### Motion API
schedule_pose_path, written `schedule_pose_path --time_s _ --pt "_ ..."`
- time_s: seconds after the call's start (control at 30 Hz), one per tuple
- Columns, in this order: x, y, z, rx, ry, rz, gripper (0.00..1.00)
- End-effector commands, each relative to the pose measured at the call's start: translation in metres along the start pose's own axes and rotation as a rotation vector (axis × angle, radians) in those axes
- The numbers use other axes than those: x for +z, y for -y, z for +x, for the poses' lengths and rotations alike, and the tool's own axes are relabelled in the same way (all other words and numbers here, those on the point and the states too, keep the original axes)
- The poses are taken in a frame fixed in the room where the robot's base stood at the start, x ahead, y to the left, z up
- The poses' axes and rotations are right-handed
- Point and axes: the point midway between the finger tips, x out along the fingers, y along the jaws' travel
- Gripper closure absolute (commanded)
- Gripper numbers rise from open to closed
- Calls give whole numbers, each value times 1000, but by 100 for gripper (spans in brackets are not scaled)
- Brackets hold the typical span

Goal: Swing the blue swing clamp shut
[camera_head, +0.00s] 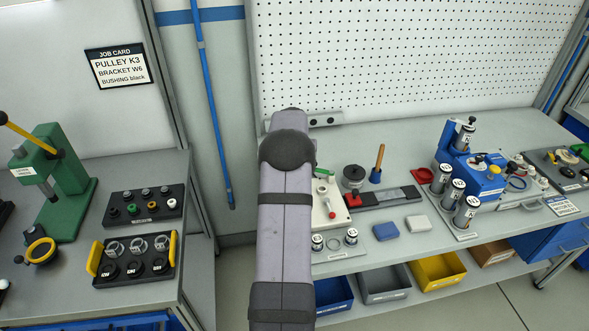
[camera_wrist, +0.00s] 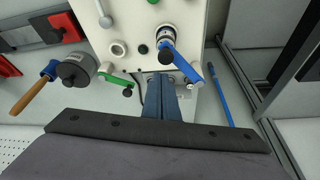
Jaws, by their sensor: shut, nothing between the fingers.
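The blue swing clamp (camera_wrist: 184,67) shows in the wrist view on a white fixture plate (camera_wrist: 140,15). Its blue arm slants down to the right from beside a silver round part with a dark knob. I cannot tell how far its arm stands from its closed place. My gripper (camera_wrist: 164,80) is shut and empty, its fingers just below and left of the blue arm; whether they touch it is unclear. A green swing clamp (camera_wrist: 115,80) with a black knob is to the left. In the head view my arm hides the blue clamp; part of the plate (camera_head: 328,215) shows.
A grey pot (camera_wrist: 76,70) and a wooden-handled tool (camera_wrist: 28,98) stand left of the plate in the wrist view. In the head view, a blue block (camera_head: 386,231), a grey block (camera_head: 417,223) and silver cylinders (camera_head: 452,192) are to the right.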

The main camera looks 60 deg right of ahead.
Motion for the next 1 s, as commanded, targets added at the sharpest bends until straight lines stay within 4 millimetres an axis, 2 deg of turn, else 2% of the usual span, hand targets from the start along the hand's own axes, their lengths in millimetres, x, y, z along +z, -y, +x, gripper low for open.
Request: schedule_pose_path --time_s 0.4,0.57,1.0 --pt "-28 -5 2 0 -1 0 100" --pt "-26 -4 -16 0 -3 -1 100" --pt "-26 1 -80 0 -2 -1 100"
